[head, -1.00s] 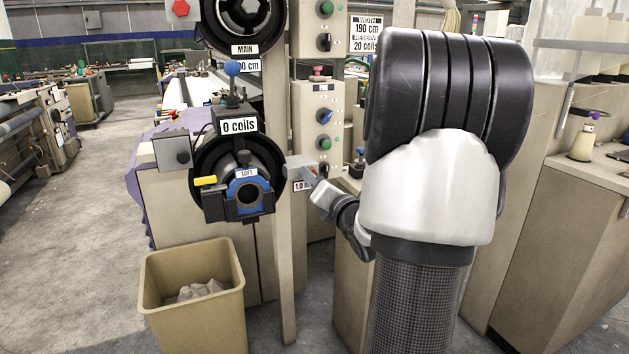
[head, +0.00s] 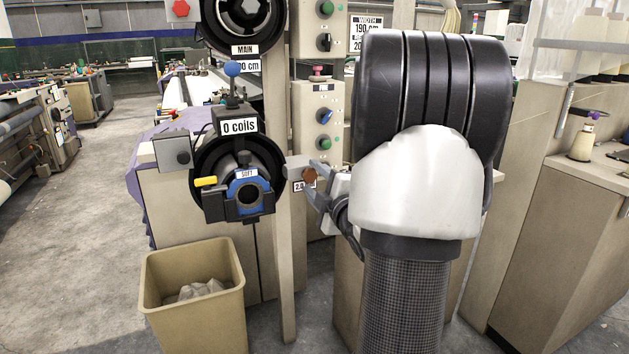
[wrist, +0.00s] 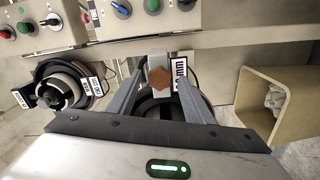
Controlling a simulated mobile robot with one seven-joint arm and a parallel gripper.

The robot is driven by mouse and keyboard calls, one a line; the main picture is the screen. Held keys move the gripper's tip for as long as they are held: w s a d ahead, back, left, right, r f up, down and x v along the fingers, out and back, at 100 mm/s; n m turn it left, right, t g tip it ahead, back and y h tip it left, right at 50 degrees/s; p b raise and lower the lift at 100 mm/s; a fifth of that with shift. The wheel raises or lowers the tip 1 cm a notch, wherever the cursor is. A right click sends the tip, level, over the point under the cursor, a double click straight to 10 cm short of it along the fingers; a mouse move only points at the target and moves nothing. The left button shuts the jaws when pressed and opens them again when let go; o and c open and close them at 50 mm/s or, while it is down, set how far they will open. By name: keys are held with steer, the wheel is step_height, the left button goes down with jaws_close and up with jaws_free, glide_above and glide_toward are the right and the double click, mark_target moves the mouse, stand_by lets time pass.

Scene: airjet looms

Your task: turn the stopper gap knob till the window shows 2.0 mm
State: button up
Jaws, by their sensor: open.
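The stopper gap knob (head: 309,175) is a brown six-sided knob on a grey block, right of the black drum marked "0 coils". In the wrist view the knob (wrist: 159,78) sits between my two fingers, with a gap on each side. My gripper (head: 318,181) is open around it and apart from it; it also shows in the wrist view (wrist: 159,84). The window label (head: 297,186) beside the knob starts with "2.0" in the head view; the rest is hidden by my finger. In the wrist view the label (wrist: 181,76) shows "mm", its digits hard to read.
A beige bin (head: 193,295) with crumpled waste stands below the drum (head: 238,165). A post (head: 283,260) and a switch panel (head: 318,115) with coloured buttons stand close to my gripper. A cabinet (head: 560,230) is at the right. Open floor lies at the left.

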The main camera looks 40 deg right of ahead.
steer(key=v, duration=0.6)
stand_by(0.3)
